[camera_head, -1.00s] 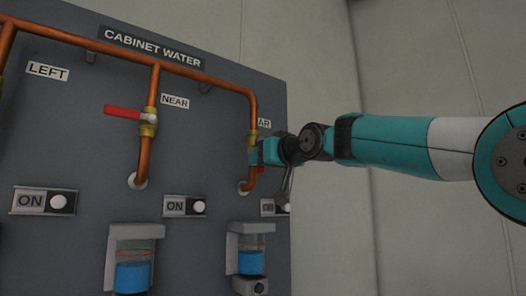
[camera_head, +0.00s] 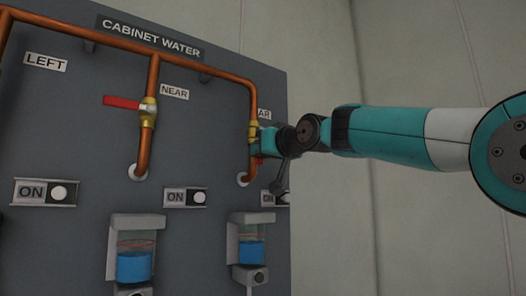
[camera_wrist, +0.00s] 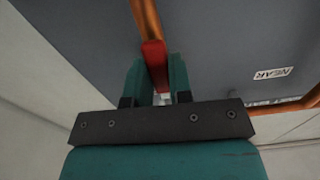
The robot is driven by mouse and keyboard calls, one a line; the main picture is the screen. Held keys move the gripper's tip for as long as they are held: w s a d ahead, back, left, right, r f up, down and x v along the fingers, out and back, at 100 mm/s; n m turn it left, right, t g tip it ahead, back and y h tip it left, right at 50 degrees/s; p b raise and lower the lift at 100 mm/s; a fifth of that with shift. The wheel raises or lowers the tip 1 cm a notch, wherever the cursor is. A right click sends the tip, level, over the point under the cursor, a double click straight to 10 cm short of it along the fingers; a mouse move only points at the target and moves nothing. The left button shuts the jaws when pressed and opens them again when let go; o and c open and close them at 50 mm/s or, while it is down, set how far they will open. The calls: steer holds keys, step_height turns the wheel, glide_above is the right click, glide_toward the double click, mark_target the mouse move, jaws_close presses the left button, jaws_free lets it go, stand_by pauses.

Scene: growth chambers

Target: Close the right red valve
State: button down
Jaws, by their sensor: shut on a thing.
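The right valve has a brass body (camera_head: 253,130) on the rightmost copper pipe, below a partly hidden label ending in "AR". Its red handle (camera_wrist: 154,58) lies between the two teal fingers of my gripper (camera_wrist: 157,72) in the wrist view. The fingers are shut on it. In the head view my gripper (camera_head: 264,143) reaches the valve from the right and covers most of the handle. Only a small red bit shows below the fingers. In the wrist view the handle runs roughly in line with the copper pipe (camera_wrist: 146,18).
The NEAR valve's red handle (camera_head: 122,102) sticks out leftward, across its pipe. Below are ON switches (camera_head: 187,197) and two holders with blue liquid (camera_head: 134,266). The dark panel (camera_head: 215,120) ends just behind my gripper. Pale wall lies to the right.

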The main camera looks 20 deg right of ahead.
steer(key=a+m, duration=0.1)
steer(key=m, duration=0.1)
steer(key=a+r+m, duration=0.1)
steer(key=m, duration=0.2)
steer(key=s+a+m, duration=0.1)
steer(key=m, duration=0.2)
steer(key=shift+a+r, duration=0.1)
steer(key=shift+r, duration=0.15)
steer(key=shift+s+a+r+m+p, duration=0.1)
steer(key=shift+a+r+m+p, duration=0.35)
steer(key=shift+m, duration=1.1)
steer(key=shift+s+r+m+p, duration=0.15)
steer(key=shift+r+m, duration=0.55)
steer(key=shift+m, duration=0.8)
steer(key=shift+a+r+m+p, duration=0.2)
steer(key=shift+r+m+p, duration=0.3)
steer(key=shift+m, duration=1.05)
steer(key=shift+r, duration=0.15)
steer(key=c, duration=1)
jaws_free()
steer(key=shift+s, duration=0.1)
